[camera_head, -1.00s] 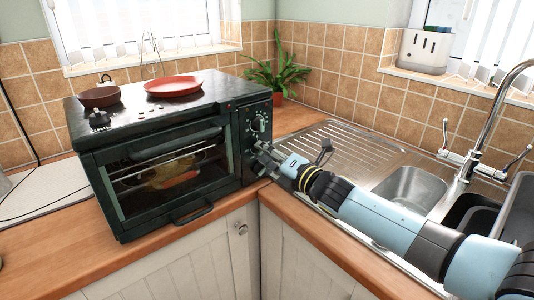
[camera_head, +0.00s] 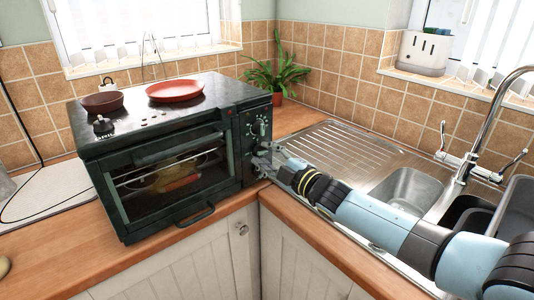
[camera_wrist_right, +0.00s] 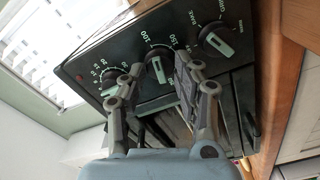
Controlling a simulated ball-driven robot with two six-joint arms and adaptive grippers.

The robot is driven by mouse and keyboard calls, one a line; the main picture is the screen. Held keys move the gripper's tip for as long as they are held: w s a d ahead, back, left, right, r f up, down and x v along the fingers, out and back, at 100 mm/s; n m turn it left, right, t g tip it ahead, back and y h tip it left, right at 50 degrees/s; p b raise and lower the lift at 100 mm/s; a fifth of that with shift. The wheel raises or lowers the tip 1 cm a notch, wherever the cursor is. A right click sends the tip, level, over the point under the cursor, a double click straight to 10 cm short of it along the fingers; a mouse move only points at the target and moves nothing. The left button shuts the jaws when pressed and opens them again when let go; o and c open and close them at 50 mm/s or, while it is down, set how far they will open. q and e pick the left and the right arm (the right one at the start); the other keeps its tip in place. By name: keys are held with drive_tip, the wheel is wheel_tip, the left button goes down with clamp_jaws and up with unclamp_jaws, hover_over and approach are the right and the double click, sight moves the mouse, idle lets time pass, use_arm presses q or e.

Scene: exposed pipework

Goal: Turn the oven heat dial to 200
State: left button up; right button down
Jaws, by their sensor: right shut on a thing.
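The dark green oven (camera_head: 165,180) stands on the wooden counter with its control panel at its right end. In the right wrist view the panel shows three dials. The middle one, the heat dial (camera_wrist_right: 158,70), has a pale pointer bar and the numbers 100 and 150 near its rim; which number the pointer meets is not clear. My right gripper (camera_wrist_right: 160,72) has its fingertips on either side of this dial and is shut on it. In the head view this gripper (camera_head: 264,160) is at the lower part of the panel. My left gripper is not in view.
Another dial (camera_wrist_right: 115,75) is to the left and a mode dial (camera_wrist_right: 216,41) to the right, close to my fingers. A red plate (camera_head: 175,90) and a brown bowl (camera_head: 102,102) are on the oven. My right arm lies over the sink's drainer (camera_head: 350,150).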

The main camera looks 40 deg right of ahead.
drive_tip(key=m+p, duration=0.1)
drive_tip(key=m, duration=0.4)
drive_tip(key=shift+m+p, duration=0.3)
drive_tip(key=m+p, duration=0.1)
drive_tip(key=m, duration=0.4)
drive_tip(key=m+p, duration=0.1)
drive_tip(key=m, duration=0.4)
drive_tip(key=shift+d+m+p, duration=0.1)
drive_tip(key=shift+m+p, duration=0.2)
drive_tip(key=shift+m, duration=0.1)
drive_tip(key=m, duration=0.4)
drive_tip(key=shift+s+f+m+p, duration=0.1)
drive_tip(key=shift+f+m+p, duration=0.05)
drive_tip(key=shift+m+p, duration=0.25)
drive_tip(key=c, duration=1.3)
unclamp_jaws()
drive_tip(key=o, duration=0.3)
drive_tip(key=shift+o, duration=0.2)
